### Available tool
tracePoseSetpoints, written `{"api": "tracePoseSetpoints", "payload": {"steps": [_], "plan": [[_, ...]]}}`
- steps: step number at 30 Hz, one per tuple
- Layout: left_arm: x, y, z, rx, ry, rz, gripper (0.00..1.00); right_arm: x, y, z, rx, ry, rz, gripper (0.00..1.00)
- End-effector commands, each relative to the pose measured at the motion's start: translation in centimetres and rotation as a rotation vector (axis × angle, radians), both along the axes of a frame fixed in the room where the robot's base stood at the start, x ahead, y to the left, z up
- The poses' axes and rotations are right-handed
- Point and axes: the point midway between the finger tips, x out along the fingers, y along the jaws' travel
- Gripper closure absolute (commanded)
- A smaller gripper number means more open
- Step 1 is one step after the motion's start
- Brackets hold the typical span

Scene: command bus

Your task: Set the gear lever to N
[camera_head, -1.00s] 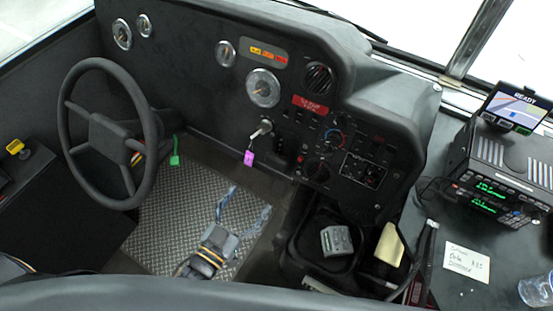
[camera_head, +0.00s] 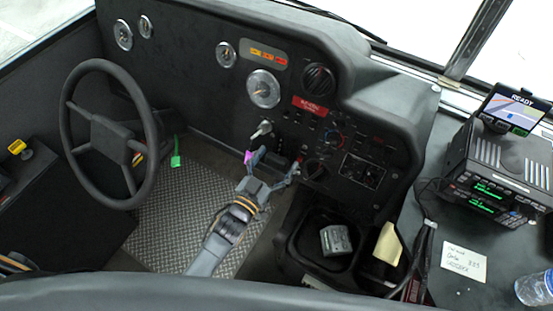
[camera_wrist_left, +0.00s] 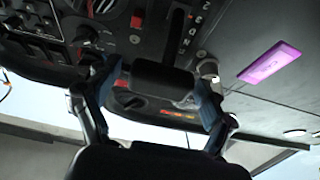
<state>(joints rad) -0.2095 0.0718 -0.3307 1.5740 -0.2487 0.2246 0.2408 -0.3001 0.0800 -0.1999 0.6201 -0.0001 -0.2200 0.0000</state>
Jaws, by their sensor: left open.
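The gear selector shows in the left wrist view as a dark slot (camera_wrist_left: 176,26) with a column of pale letters beside it. A dark block that looks like the gear lever's handle (camera_wrist_left: 165,82) lies below the slot in that picture, between my finger tips. I cannot tell which letter it stands at. In the head view the selector is small and dark on the dash. My left gripper (camera_head: 277,166) is open in front of the lower dash; its fingers (camera_wrist_left: 157,88) stand either side of the handle. I cannot tell whether they touch it. My right gripper is not in view.
The ignition key (camera_head: 262,129) with its pink tag (camera_head: 248,157) is close to the left finger. Dash knobs and switches (camera_head: 315,169) lie to the right. The steering wheel (camera_head: 108,135) is at the left. A storage tray (camera_head: 298,245) and radio (camera_head: 500,170) are at the right.

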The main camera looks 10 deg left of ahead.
Motion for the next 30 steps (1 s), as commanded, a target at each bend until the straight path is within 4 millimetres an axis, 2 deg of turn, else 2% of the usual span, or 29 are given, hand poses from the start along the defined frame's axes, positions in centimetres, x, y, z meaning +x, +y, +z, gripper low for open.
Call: {"api": "tracePoseSetpoints", "payload": {"steps": [6,7,18,23,30], "plan": [[0.0,0.0,0.0,-0.001,0.0,0.0,0.17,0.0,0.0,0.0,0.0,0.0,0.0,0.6],[0.0,0.0,0.0,-0.001,0.0,0.0,0.21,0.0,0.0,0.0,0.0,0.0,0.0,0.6],[0.0,0.0,0.0,-0.001,0.0,0.0,0.96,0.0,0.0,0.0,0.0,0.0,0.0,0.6],[0.1,-0.1,0.7,-0.001,-0.001,0.0,0.97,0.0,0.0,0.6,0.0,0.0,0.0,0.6],[1.1,-0.4,3.7,-0.004,-0.007,0.0,0.97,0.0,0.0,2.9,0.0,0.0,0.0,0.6]]}}
